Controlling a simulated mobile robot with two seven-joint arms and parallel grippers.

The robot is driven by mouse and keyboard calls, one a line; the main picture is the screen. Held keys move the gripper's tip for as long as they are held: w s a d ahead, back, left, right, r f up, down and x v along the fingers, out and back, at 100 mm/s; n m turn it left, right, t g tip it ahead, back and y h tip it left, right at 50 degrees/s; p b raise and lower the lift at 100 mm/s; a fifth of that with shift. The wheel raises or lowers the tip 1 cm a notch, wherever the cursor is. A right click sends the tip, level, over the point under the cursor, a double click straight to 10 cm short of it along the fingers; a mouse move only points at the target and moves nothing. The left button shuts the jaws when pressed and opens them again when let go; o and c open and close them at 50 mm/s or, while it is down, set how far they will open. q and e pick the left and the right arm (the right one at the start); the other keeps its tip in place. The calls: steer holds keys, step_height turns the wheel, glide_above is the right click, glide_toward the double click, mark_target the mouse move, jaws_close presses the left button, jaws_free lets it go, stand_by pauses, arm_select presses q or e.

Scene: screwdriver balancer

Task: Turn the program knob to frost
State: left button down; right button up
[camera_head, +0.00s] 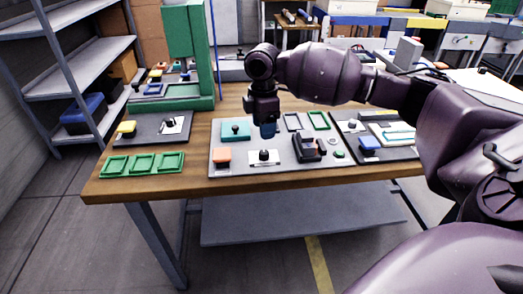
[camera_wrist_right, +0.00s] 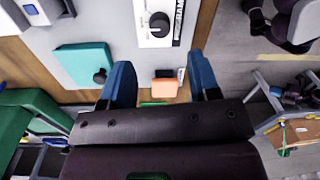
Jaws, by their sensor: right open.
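The program knob (camera_head: 264,154) is a black dial on a white plate in the front middle of the grey centre panel. In the right wrist view the knob (camera_wrist_right: 159,25) sits at the top, on its white plate with dark lettering beside it. My right gripper (camera_head: 268,131) hangs above the centre panel, behind the knob in the head view. Its blue fingers (camera_wrist_right: 160,62) are spread apart with nothing between them, and are apart from the knob. The dial's exact setting is too small to read. My left gripper is not in view.
The centre panel (camera_head: 240,172) also holds a teal block (camera_head: 235,130), an orange block (camera_head: 221,156) and a black device (camera_head: 309,148). Green frames (camera_head: 143,163) lie at the left front of the wooden table. A green machine (camera_head: 203,60) stands behind left.

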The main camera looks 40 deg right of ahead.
mark_target(264, 152)
step_height(264, 152, down, 7)
steer(key=shift+s+f+b, duration=0.1)
steer(key=shift+b, duration=0.6)
steer(key=shift+f, duration=0.5)
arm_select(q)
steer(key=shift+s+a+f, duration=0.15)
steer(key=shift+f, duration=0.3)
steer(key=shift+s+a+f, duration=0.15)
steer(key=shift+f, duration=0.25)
